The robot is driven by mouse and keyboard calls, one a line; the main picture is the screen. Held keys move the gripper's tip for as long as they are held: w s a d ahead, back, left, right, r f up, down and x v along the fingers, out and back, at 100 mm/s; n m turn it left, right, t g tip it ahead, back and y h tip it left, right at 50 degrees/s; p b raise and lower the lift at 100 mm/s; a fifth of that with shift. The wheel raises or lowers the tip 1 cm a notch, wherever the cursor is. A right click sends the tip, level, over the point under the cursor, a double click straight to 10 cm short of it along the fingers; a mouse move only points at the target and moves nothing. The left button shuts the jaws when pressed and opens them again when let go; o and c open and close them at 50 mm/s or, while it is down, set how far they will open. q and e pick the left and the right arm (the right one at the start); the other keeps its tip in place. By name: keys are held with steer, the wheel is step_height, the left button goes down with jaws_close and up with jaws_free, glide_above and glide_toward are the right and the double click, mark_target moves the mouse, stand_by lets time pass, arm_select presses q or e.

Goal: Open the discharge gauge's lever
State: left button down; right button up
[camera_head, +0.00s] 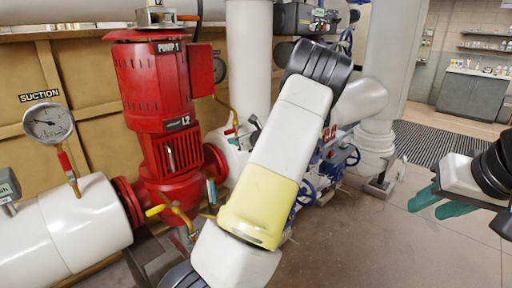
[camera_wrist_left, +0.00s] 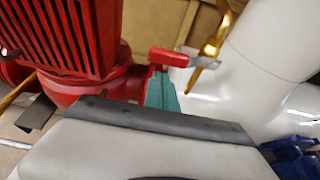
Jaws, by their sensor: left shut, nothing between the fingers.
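The discharge gauge (camera_head: 220,69) is partly hidden behind the red pump in the head view. Its brass stem runs down to a small red lever (camera_head: 231,131). In the left wrist view, the red lever (camera_wrist_left: 170,57) points left from a brass valve (camera_wrist_left: 207,52) above the white pipe. My left gripper's teal fingertips (camera_wrist_left: 160,92) are shut and empty, just below the lever; whether they touch it is unclear. My arm hides most of this gripper in the head view. My right gripper (camera_head: 424,208) is open and empty at the right, far from the gauge.
The red pump (camera_head: 160,100) stands left of the lever. The suction gauge (camera_head: 48,123) sits on a white pipe at far left. A yellow handle (camera_head: 155,210) is low by the pump. Blue valve wheels (camera_head: 304,190) stand behind my arm. The floor at right is clear.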

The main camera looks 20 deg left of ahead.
arm_select(q)
steer(key=shift+r, duration=0.45)
steer(key=shift+s+r, duration=0.1)
steer(key=shift+r, duration=0.05)
